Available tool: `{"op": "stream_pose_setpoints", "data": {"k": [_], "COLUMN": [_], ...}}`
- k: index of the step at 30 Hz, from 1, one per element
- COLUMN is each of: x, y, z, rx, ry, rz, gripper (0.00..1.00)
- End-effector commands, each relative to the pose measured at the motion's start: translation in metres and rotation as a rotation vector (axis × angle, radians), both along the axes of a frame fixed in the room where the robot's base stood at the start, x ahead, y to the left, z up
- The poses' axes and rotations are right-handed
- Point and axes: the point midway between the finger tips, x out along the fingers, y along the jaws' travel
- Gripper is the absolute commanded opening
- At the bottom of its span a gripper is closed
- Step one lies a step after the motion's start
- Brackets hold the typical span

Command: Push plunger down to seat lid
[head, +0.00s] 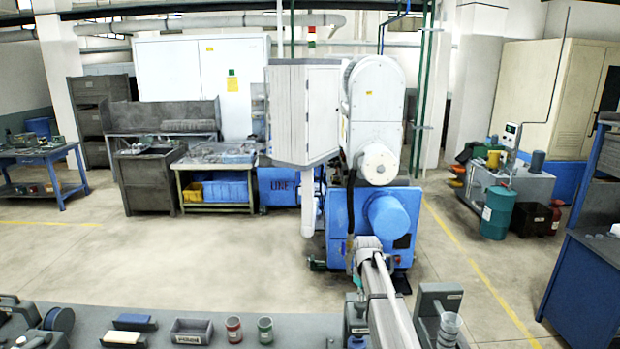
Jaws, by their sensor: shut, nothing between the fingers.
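A grey upright fixture (428,305) with a small label stands at the bottom of the head view, right of my arm. A pale, ribbed round part (449,327) sits at its front, cut close by the frame's lower edge. I cannot tell for certain which part is the plunger or the lid, or whether a lid is seated. My arm comes down through the middle of the view and runs out at the bottom edge. My gripper does not show.
The grey bench top (270,313) along the bottom holds a grey bin (191,332), a red can (234,329) and a green can (265,329). A blue cabinet (585,285) is at right. The floor between is clear.

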Motion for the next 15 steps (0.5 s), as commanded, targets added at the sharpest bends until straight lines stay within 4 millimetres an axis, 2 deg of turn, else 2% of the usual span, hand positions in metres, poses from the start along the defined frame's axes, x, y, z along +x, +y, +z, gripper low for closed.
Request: {"op": "stream_pose_setpoints", "data": {"k": [15], "x": [-0.0001], "y": [0.0003], "z": [-0.0121], "rx": [0.0], "ry": [0.0], "rz": [0.0], "gripper": [0.0]}}
